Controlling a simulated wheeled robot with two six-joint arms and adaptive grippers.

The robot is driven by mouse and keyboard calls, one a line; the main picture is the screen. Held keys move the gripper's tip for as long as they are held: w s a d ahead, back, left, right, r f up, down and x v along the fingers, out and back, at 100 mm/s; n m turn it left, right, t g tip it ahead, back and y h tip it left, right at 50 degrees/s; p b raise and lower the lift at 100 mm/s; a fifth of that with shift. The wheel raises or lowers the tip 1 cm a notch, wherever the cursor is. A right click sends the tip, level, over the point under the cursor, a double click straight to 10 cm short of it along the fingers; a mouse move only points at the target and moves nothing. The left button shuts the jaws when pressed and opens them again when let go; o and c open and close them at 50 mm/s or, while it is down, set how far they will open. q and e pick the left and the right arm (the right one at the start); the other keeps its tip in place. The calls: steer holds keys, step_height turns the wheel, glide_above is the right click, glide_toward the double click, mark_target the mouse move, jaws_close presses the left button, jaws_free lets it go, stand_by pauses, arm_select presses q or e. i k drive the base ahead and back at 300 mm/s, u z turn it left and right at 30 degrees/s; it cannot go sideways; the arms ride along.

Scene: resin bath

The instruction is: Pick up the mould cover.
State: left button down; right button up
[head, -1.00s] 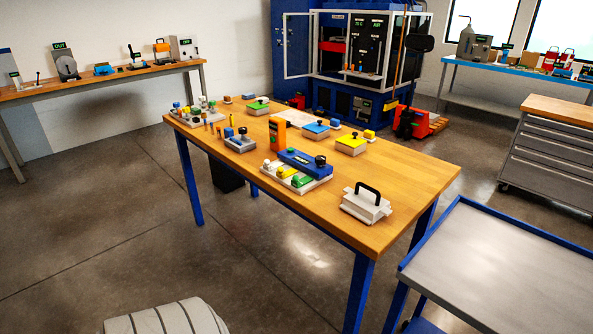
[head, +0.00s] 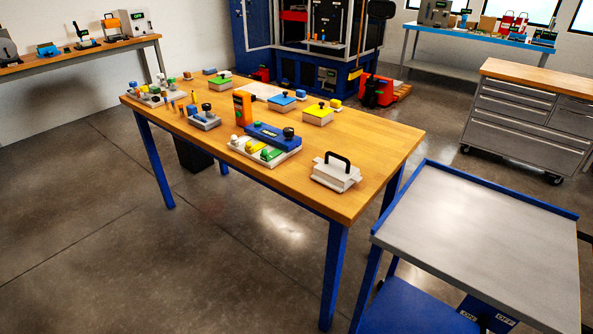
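A white lid-like block with a black arched handle (head: 335,175) sits at the near right end of the wooden table (head: 378,150); it looks like the mould cover. It lies flat, with nothing on it and its handle upward. Other knobbed pieces stand further back: a yellow-topped block (head: 318,114), a blue-topped block (head: 281,103) and a green-topped block (head: 220,82). Neither of my grippers shows in the head view.
A white tray with coloured pieces and a blue box (head: 272,137) stands left of the handled block. An orange device (head: 242,107) is behind it. A grey-topped cart with blue rims (head: 480,235) stands close to the table's right. Open floor lies in front.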

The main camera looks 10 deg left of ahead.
mark_target(335, 173)
steer(key=z, duration=0.05)
steer(key=k, duration=0.5)
steer(key=z, duration=0.45)
steer(key=i, duration=1)
steer(key=z, duration=0.5)
